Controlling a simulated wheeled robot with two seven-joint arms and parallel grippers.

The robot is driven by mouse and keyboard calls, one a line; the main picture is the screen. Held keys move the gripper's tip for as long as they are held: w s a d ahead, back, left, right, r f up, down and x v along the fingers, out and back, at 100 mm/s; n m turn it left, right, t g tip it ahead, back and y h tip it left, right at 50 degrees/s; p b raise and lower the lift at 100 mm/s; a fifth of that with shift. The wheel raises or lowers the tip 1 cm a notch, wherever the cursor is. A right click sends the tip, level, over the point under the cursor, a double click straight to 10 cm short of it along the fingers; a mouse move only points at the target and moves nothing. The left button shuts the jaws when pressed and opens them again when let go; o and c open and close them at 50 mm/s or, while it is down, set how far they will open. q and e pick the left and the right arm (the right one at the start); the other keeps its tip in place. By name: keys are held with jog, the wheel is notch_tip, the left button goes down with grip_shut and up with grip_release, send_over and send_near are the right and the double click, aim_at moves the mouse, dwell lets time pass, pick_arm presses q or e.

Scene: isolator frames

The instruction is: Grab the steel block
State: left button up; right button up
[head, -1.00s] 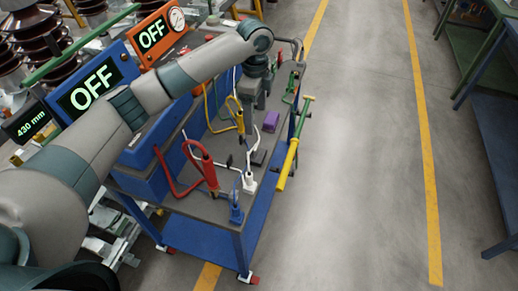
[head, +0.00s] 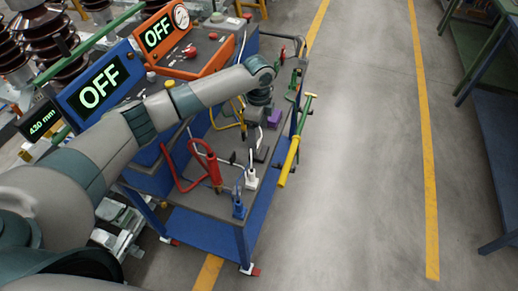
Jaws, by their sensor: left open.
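A small dark grey block (head: 262,154), which looks like the steel block, lies on the grey top of the blue cart (head: 205,225). My left arm reaches in from the left over the cart. My left gripper (head: 252,142) points down, open, just behind and to the left of the grey block. Whether it touches the block cannot be told at this size. A purple block (head: 273,118) sits to the right of the gripper. My right gripper is not in view.
A red clamp (head: 207,162), a blue-based cable plug (head: 238,207) and a white one (head: 251,179) stand near the gripper. A yellow-green bar (head: 289,162) runs along the cart's right edge. Panels reading OFF (head: 99,88) stand behind my arm. The floor (head: 360,180) at right is clear.

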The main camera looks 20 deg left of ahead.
aim_at(259, 143)
pick_arm(q)
jog(key=shift+f+p, duration=0.3)
jog(key=shift+f, duration=1.2)
jog(key=shift+f+p, duration=0.45)
jog(key=shift+p, duration=0.1)
notch_tip(259, 143, down, 3)
jog(key=shift+d+p, duration=0.1)
jog(key=shift+p, duration=0.65)
jog(key=shift+f, duration=0.65)
